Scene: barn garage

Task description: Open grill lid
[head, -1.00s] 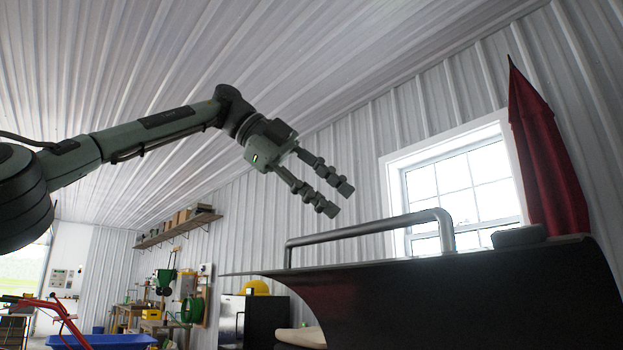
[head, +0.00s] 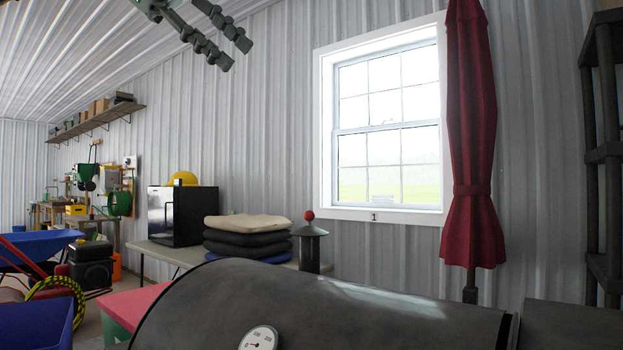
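The grill lid (head: 400,318) is a dark, rounded barrel shape across the bottom of the head view. Its outer curved surface faces me and it looks down, but its lower edge is cut off, so I cannot tell whether it is fully closed. A round white-faced gauge (head: 258,339) sits on its front. The lid's handle is not in view. My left gripper (head: 233,53) is high at the upper left, its two fingers apart and empty. It is well clear of the lid. My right gripper is not in view.
Stacked cushions (head: 248,236) and a black cabinet (head: 182,216) stand on a table behind. A closed red umbrella (head: 474,140) and a dark shelf unit (head: 604,150) are at the right. A blue wheelbarrow (head: 40,243) is at the left.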

